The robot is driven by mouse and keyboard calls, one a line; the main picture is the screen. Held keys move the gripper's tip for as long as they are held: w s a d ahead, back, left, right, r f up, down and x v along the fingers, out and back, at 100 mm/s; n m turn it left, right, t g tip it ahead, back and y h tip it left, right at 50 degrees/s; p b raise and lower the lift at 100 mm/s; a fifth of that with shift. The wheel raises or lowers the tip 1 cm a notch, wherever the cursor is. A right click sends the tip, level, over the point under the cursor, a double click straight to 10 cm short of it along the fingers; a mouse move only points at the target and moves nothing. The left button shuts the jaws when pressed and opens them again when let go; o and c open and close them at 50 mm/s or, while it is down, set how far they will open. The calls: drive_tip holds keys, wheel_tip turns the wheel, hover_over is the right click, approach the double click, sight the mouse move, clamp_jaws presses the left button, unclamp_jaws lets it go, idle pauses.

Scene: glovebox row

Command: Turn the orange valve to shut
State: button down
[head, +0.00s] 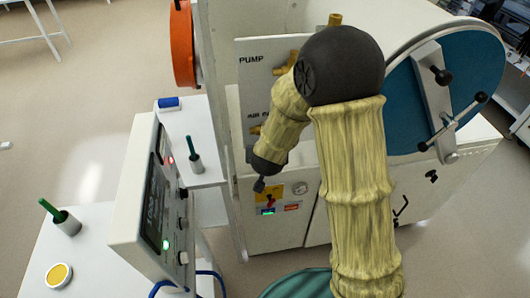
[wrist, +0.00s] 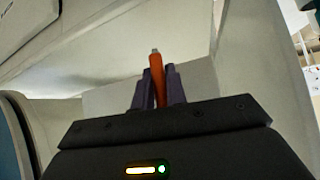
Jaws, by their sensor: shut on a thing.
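In the wrist view, my gripper (wrist: 156,80) has its two dark fingers shut on an orange bar (wrist: 158,88), which looks like the handle of the orange valve. The bar's pale tip sticks up a little beyond the fingers. Its base, and how far it is turned, cannot be made out. In the head view, the fingers and the orange handle cannot be made out past my forearm. A white panel (head: 252,85) there has the label PUMP, a partly covered label starting with AIR, and brass fittings (head: 287,62).
A large orange disc (head: 183,45) is at the upper left. A blue round door (head: 462,90) with a metal latch is at the right. A small yellow plate with a red control (head: 269,200) is below the panel. An instrument box (head: 150,200) stands left on a white table.

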drive_tip(key=shift+s+f, duration=0.25)
drive_tip(key=shift+f, duration=0.15)
drive_tip(key=c, duration=1.6)
unclamp_jaws()
drive_tip(key=shift+a, duration=0.1)
drive_tip(key=shift+o, duration=0.8)
drive_tip(key=shift+a, duration=0.15)
drive_tip(key=shift+d+r, duration=0.2)
drive_tip(key=shift+d, duration=0.15)
drive_tip(key=p+v, duration=0.2)
drive_tip(key=v, duration=1.5)
drive_tip(key=shift+p, duration=0.3)
drive_tip(key=shift+s+a+r, duration=0.1)
drive_tip(key=shift+a+r, duration=0.05)
drive_tip(key=shift+a, duration=0.05)
drive_tip(key=shift+d, duration=0.1)
